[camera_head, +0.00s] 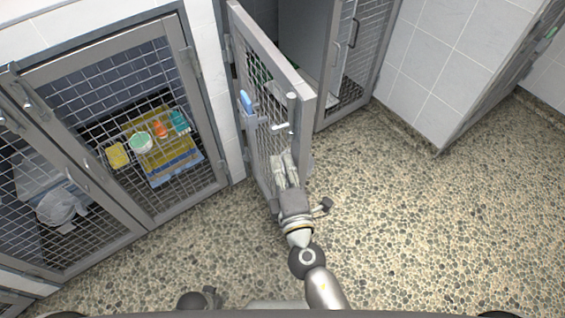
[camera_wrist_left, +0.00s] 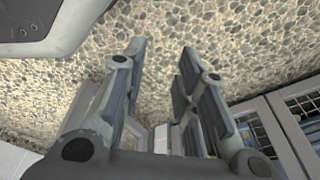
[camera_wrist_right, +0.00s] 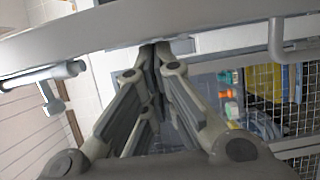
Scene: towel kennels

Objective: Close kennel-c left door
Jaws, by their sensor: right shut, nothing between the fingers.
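The open mesh door (camera_head: 306,112) stands swung out from its kennel at the centre of the head view, hinged on the tiled pillar at its left. It carries a blue clip and a metal latch handle (camera_head: 281,127). I take it as the kennel-c left door; no label is legible. My right gripper (camera_head: 284,164) is shut and empty at the door's lower part, near its free edge; I cannot tell whether it touches. Its closed fingertips show in the right wrist view (camera_wrist_right: 155,46), below a grey frame bar. My left gripper (camera_wrist_left: 163,48) is open and empty above the pebbled floor.
The door's kennel has a closed mesh door (camera_head: 352,65) on its right. Another kennel (camera_head: 170,110) at left is shut, with a yellow-blue towel and several small items inside. A tiled wall (camera_head: 440,60) stands at right. The pebbled floor (camera_head: 440,230) at lower right is clear.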

